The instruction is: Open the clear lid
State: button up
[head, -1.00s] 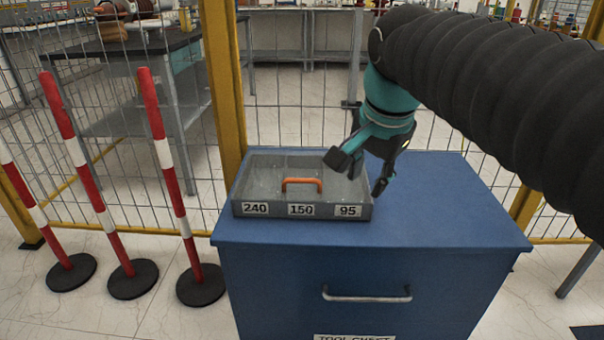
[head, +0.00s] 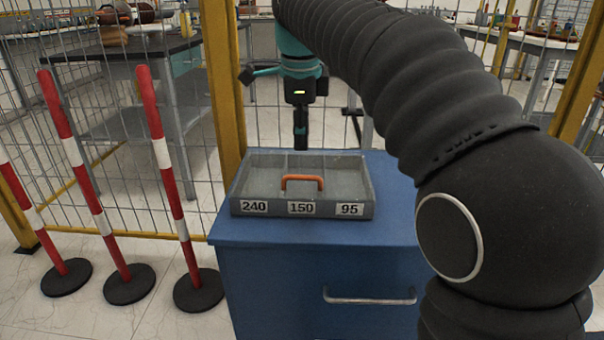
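A grey box (head: 240,190) sits on the blue tool chest, with front labels 240, 150 and 95. Its clear lid (head: 260,178) lies flat over the compartments and looks closed. An orange handle (head: 302,181) stands at the middle of the lid near the front. My gripper (head: 300,146) points down behind the box's rear edge, above and apart from the lid and handle. Its fingers line up in this view, so their opening is hidden. I see nothing held in it.
The blue chest top (head: 385,185) is free right of the box, partly covered by my arm. A yellow post (head: 222,90) and wire fence stand close behind. Red-white posts (head: 165,160) stand at left. A drawer handle (head: 368,298) juts from the chest front.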

aim_at(302, 178)
jog(key=f, duration=0.3)
jog(key=w+f+b, duration=0.1)
jog(key=f, duration=0.2)
jog(key=w+f+b, duration=0.1)
jog(key=f, duration=0.2)
jog(key=shift+f, duration=0.3)
grip_shut()
jog(key=shift+d, duration=0.1)
